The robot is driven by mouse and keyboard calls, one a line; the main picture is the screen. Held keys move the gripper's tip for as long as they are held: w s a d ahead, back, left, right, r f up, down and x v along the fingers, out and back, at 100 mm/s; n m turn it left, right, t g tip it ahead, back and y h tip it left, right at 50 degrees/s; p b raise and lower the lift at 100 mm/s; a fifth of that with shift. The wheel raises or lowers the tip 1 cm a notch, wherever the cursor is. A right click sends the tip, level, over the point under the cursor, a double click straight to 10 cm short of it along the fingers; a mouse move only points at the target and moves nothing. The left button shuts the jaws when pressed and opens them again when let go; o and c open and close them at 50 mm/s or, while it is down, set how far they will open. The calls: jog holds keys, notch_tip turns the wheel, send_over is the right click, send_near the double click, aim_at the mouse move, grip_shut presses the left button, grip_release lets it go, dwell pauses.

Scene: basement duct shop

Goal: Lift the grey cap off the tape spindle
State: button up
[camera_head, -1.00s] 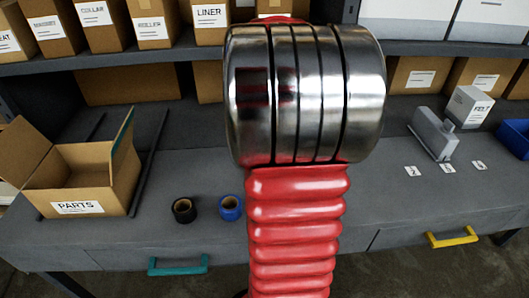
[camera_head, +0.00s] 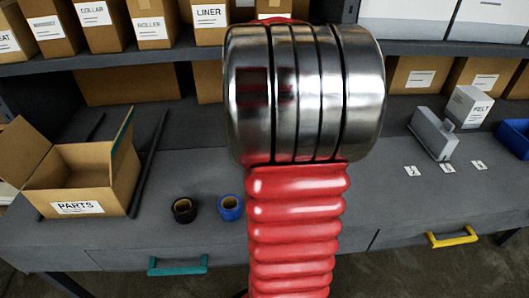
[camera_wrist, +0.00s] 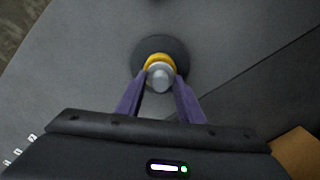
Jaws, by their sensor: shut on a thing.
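In the wrist view, the grey cap (camera_wrist: 159,76) is a small rounded knob seen from above. My gripper (camera_wrist: 161,80) has its two purple fingers on either side of the cap, shut on it. A yellow ring (camera_wrist: 158,58) shows just beyond the cap, around or below it. A dark round disc (camera_wrist: 174,47), which seems to be the spindle's base or a roll of tape, lies under them on the grey bench. I cannot tell whether the cap is seated or raised. In the head view my arm hides the spindle, cap and gripper.
On the bench (camera_head: 365,215), a black tape roll (camera_head: 183,216) and a blue one (camera_head: 230,212) lie left of my arm, near an open PARTS box (camera_head: 95,182). A grey device (camera_head: 432,134), numbered cards (camera_head: 447,168) and a blue bin (camera_head: 515,138) are at right.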

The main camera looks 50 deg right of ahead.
notch_tip(320, 180, up, 10)
jog(key=shift+f, duration=0.15)
dwell(0.7)
dwell(0.6)
